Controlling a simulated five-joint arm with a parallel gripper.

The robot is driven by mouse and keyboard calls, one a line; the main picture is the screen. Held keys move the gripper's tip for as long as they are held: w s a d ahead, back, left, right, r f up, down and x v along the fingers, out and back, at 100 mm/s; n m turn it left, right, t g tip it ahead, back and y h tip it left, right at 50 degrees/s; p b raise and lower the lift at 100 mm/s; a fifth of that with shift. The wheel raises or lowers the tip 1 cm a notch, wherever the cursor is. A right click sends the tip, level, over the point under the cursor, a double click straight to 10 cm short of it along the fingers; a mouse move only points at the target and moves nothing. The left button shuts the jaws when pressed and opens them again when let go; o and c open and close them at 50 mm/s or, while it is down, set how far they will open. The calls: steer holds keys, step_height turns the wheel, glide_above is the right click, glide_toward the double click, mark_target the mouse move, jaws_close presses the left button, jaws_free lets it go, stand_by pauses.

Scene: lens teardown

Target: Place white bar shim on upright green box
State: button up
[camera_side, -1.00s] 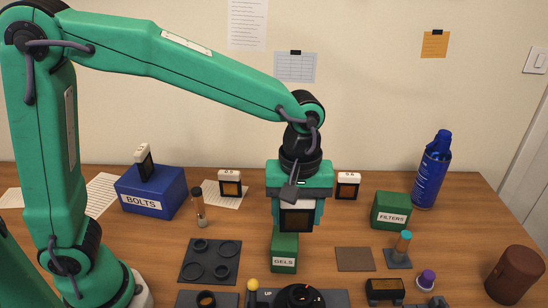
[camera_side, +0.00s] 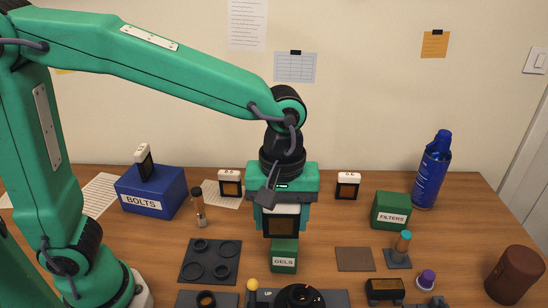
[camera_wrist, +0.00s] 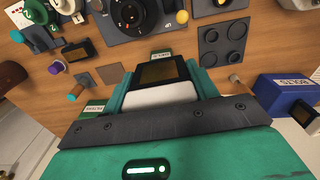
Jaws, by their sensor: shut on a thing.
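My gripper (camera_side: 282,218) is shut on the white bar shim (camera_side: 282,209), a white-topped piece with a dark framed window facing the side camera. In the wrist view the white bar (camera_wrist: 160,95) sits between the fingers with its dark window panel (camera_wrist: 162,73) beyond it. The upright green box (camera_side: 284,262), labelled GELS, stands directly below in the side view; the held piece hides its upper part. Its label edge (camera_wrist: 162,53) shows just past the piece in the wrist view. I cannot tell whether piece and box touch.
Similar white-topped pieces stand on the table (camera_side: 230,184) (camera_side: 348,186) and on the blue BOLTS box (camera_side: 144,162). The green FILTERS box (camera_side: 391,211) is to the right.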

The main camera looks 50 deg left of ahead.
steer(key=w+a+f, duration=0.1)
steer(key=w, duration=0.1)
steer(key=w+a+f, duration=0.4)
steer(key=w, duration=0.1)
steer(key=shift+a+f, duration=0.15)
steer(key=shift+a, duration=0.1)
steer(key=shift+f, duration=2)
steer(key=shift+f, duration=0.15)
steer(key=o, duration=1)
step_height(320, 180, up, 12)
steer(key=shift+r, duration=0.2)
steer(key=shift+s+a, duration=0.1)
